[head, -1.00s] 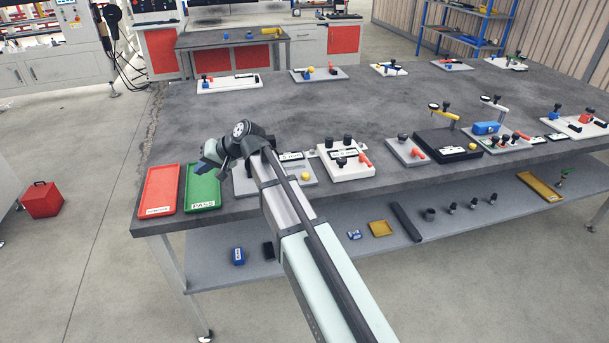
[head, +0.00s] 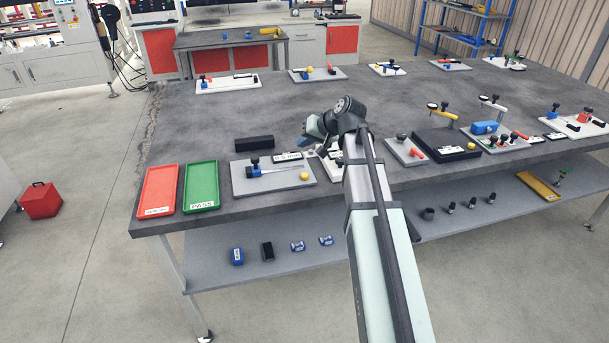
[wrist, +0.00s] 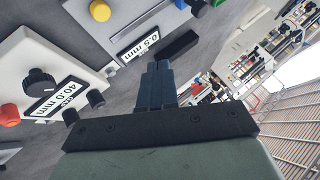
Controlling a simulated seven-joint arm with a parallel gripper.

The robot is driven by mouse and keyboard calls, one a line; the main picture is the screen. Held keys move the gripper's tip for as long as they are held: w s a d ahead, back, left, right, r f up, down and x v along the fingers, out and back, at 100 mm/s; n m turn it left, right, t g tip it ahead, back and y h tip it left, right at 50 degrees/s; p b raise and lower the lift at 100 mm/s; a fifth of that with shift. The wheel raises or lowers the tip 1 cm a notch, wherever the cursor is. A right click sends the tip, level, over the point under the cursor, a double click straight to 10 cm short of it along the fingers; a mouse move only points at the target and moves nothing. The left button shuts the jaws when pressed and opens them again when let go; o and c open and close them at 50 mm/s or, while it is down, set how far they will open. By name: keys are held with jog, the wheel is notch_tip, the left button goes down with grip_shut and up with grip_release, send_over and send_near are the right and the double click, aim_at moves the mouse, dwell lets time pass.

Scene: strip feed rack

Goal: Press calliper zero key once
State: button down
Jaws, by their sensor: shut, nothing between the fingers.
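I cannot pick out the calliper zero key for certain in either view. My gripper (head: 306,142) is above the bench, near the back of a white fixture (head: 333,174) partly hidden by my arm. In the wrist view my fingers (wrist: 160,68) are shut and empty, with a 0.5 mm label (wrist: 139,45) beyond them to the left. The white fixture also shows there at left (wrist: 25,55), with a black knob (wrist: 40,82) and a 40.0 mm label. A grey plate (head: 243,185) left of it carries a blue clamp (head: 254,170) and a yellow knob (head: 303,176).
A red tray (head: 160,185) and a green PASS tray (head: 202,180) lie at the bench's left end. A black block (head: 254,142) lies behind the grey plate. More fixtures stand to the right and along the back. The middle of the bench (head: 270,105) is clear.

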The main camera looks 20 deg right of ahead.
aim_at(307, 175)
jog(key=shift+d, duration=0.45)
jog(key=shift+f, duration=4.4)
jog(key=shift+f, duration=0.35)
jog(key=shift+f, duration=0.45)
jog(key=shift+r, duration=0.85)
